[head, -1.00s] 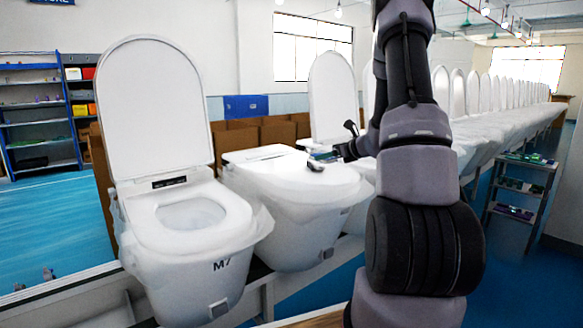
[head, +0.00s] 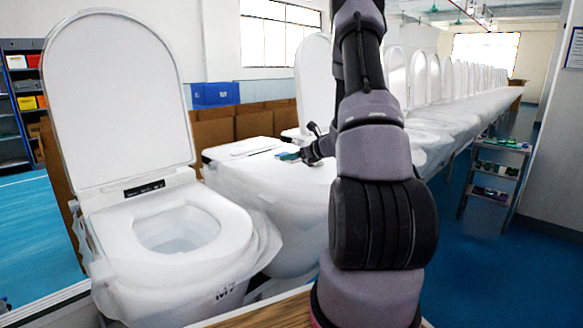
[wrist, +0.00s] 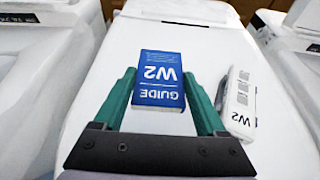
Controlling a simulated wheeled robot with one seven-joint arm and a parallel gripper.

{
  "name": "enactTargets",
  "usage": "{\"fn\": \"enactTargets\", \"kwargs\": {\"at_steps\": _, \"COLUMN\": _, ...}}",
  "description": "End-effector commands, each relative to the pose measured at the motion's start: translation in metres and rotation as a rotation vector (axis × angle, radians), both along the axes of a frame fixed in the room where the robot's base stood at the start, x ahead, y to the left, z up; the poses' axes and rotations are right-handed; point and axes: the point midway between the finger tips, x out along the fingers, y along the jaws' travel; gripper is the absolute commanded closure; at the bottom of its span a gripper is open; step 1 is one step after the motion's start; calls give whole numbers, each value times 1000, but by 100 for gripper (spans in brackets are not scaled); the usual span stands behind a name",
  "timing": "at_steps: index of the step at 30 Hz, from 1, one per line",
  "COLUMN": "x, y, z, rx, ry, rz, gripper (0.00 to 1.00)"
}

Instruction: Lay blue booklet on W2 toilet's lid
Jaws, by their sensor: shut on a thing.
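A blue booklet (wrist: 158,85) marked GUIDE W2 lies between the green fingers of my gripper (wrist: 160,98) in the wrist view, and they are shut on it. The booklet is over the closed white lid (wrist: 110,60) of a toilet. Whether it touches the lid I cannot tell. In the head view my gripper (head: 318,148) and the booklet (head: 289,156) are close over the closed lid (head: 245,165) of the second toilet. A white item (wrist: 240,105) marked W2 lies on that lid to the right of my gripper in the wrist view.
An open toilet (head: 175,230) with raised lid stands at the left. A row of toilets with raised lids (head: 420,80) stretches away at the right. Cardboard boxes (head: 252,123) and a blue bin (head: 215,93) stand behind. A trolley (head: 495,175) stands on the blue floor.

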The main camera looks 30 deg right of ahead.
Motion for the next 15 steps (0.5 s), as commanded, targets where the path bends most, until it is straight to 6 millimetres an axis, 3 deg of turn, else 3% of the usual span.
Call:
{"fn": "enactTargets", "kwargs": {"at_steps": 11, "x": 0, "y": 0, "z": -41, "rx": 1, "ry": 1, "rz": 0, "gripper": 82}}
{"fn": "enactTargets", "kwargs": {"at_steps": 15, "x": 1, "y": 0, "z": -44, "rx": -2, "ry": -2, "rz": 0, "gripper": 82}}
